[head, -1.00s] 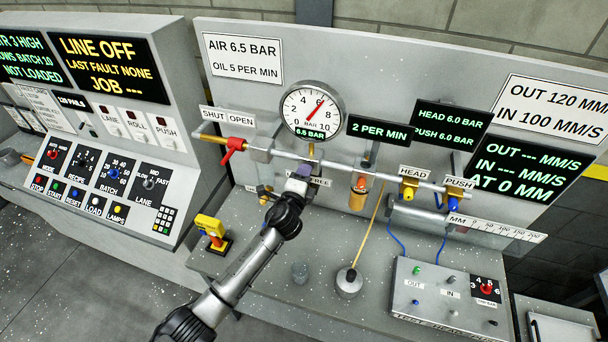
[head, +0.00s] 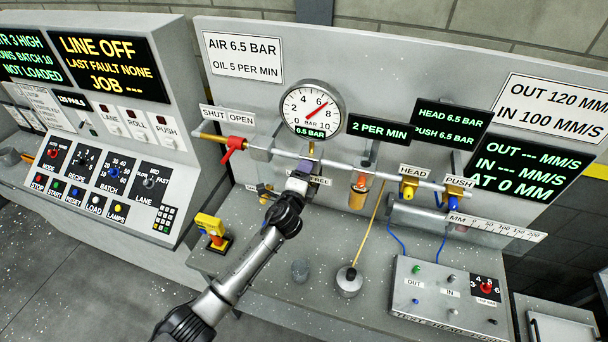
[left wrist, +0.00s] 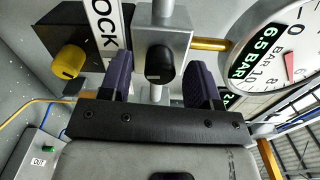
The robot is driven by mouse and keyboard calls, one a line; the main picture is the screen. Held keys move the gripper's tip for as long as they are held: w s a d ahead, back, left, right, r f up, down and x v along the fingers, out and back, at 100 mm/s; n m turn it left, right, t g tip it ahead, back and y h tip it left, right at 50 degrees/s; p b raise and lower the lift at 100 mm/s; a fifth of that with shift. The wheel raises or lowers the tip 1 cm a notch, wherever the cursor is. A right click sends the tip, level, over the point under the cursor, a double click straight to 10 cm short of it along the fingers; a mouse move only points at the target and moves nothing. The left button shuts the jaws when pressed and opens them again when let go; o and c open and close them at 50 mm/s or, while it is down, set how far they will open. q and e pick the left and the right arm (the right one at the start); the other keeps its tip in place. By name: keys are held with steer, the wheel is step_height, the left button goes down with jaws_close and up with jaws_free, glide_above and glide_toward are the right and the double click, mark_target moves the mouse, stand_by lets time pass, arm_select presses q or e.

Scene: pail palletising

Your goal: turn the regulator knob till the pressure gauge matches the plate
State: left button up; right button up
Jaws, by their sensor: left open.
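The round pressure gauge (head: 312,110) has its red needle between 6 and 8, and its green readout says 6.5 BAR. The white plate (head: 243,58) reads AIR 6.5 BAR, OIL 5 PER MIN. My left gripper (head: 303,169) is at the pipe below the gauge and hides the regulator knob in the head view. In the left wrist view my open left gripper (left wrist: 158,70) has its purple fingers on either side of a black knob (left wrist: 165,66), with visible gaps beside it. The gauge also shows in the left wrist view (left wrist: 278,55). My right gripper is out of view.
A red valve handle (head: 233,147) is left on the pipe, and an orange-brown bowl (head: 358,192) hangs to the right. HEAD and PUSH readouts (head: 450,124) show 6.5 BAR. A yellow knob (left wrist: 68,62) and an "OCK" label (left wrist: 103,35) are left of the fingers.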

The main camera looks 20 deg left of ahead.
arm_select(q)
steer(key=shift+s, duration=0.1)
steer(key=s+b, duration=0.1)
steer(key=s, duration=1.2)
steer(key=shift+s+d+b, duration=0.3)
steer(key=shift+s+b, duration=0.05)
steer(key=shift+b, duration=0.05)
steer(key=s+f+n+g+p, duration=0.1)
steer(key=s+f+n+g, duration=0.2)
steer(key=s, duration=0.9)
steer(key=s+a+f+n+g+p, duration=0.1)
steer(key=s+f+n+g, duration=0.3)
steer(key=s, duration=0.8)
steer(key=s+f+n+g+h+p, duration=0.1)
steer(key=s+f+n+g+p, duration=0.1)
steer(key=s+f+n+g, duration=0.2)
steer(key=s+n+g, duration=0.3)
steer(key=s+n, duration=0.2)
steer(key=s, duration=0.3)
steer(key=shift+a+n, duration=0.15)
steer(key=shift+n, duration=0.25)
